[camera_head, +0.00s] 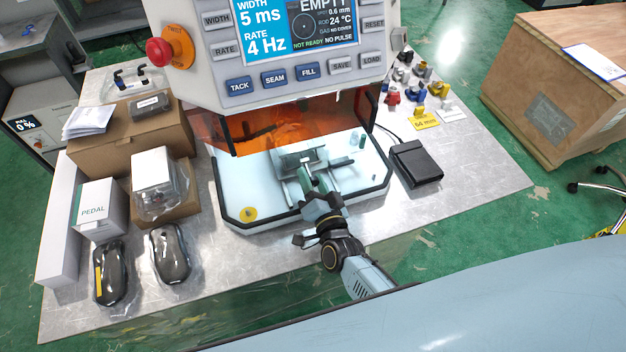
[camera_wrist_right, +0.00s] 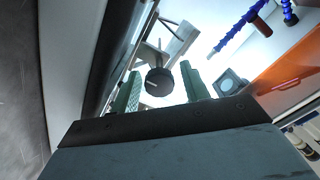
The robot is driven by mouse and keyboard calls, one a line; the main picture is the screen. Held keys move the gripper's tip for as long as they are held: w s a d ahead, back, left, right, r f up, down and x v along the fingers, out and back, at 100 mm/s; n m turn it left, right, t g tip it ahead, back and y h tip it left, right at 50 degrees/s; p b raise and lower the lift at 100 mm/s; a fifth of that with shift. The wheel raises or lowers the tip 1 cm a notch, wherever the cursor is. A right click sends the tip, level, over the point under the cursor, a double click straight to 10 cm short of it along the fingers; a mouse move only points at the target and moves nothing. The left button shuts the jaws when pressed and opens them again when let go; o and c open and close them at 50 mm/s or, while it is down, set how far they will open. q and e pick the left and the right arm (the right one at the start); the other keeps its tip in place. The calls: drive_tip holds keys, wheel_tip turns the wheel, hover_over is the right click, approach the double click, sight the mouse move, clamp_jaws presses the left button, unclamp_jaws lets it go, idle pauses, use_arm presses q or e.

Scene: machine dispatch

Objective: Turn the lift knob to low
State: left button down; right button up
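The dark round knob (camera_wrist_right: 158,82) with a pale pointer line shows in the right wrist view, on a grey metal fixture inside the machine's pale work tray (camera_head: 243,190). No low mark is readable. My right gripper (camera_head: 314,184) reaches over the tray's front rim to the fixture (camera_head: 297,160). In the wrist view its two green fingers (camera_wrist_right: 163,88) stand apart, one on each side of the knob in the picture, with gaps visible. I cannot tell whether the knob lies fully between them in depth. In the head view I cannot make out the knob. My left gripper is not in view.
The machine's control panel (camera_head: 225,62) hangs above the tray, with a red stop button (camera_head: 160,51). A black box (camera_head: 416,163) stands right of the tray; cartons (camera_head: 130,135) and wrapped black devices (camera_head: 170,255) are at left. Blue hoses (camera_wrist_right: 238,33) show in the wrist view.

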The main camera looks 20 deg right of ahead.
drive_tip(key=shift+o, duration=0.2)
drive_tip(key=shift+s, duration=0.1)
drive_tip(key=s, duration=1.3)
drive_tip(key=shift+s+d, duration=0.1)
drive_tip(key=shift+d, duration=0.15)
